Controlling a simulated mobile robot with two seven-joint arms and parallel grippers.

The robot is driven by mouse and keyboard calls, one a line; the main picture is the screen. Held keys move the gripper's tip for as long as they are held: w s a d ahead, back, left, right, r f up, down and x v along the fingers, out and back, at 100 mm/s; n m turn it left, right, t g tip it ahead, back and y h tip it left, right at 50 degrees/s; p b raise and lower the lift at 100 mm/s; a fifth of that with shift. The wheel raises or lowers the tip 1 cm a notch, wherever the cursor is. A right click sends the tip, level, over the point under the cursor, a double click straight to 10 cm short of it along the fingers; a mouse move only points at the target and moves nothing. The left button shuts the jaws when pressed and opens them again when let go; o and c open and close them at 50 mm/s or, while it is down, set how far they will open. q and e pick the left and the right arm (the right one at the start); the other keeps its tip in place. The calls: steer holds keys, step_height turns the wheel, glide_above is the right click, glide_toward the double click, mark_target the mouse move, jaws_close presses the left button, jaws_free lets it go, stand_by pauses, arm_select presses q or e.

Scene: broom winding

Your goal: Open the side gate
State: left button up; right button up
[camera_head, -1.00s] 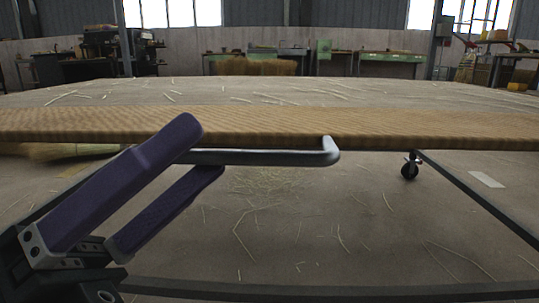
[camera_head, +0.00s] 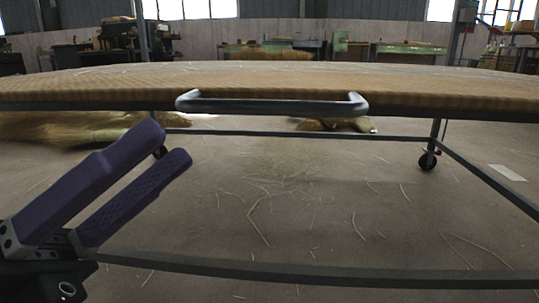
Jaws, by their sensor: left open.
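A grey metal bar handle (camera_head: 272,105) sticks out from the front edge of a wide tan woven panel (camera_head: 440,97), which I take to be the side gate. The panel lies about level across the view, like a table top. My left gripper (camera_head: 172,146), with two purple fingers, is at the lower left. Its fingers are apart, with nothing between them. The fingertips are below and left of the handle in the picture and look clear of it. My right gripper is not in view.
A dark metal frame with a low front bar (camera_head: 300,275) and caster wheels (camera_head: 427,161) stands under the panel. Straw is scattered on the concrete floor (camera_head: 330,215). A straw heap (camera_head: 60,127) lies at the left. Workbenches (camera_head: 405,52) line the far wall.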

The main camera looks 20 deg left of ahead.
arm_select(q)
steer(key=s+a+f+b, duration=0.2)
steer(key=a+f+b, duration=0.1)
steer(key=a+f, duration=0.1)
steer(key=shift+f+b, duration=0.15)
steer(key=shift+b, duration=0.25)
stand_by(0.4)
steer(key=shift+c, duration=0.3)
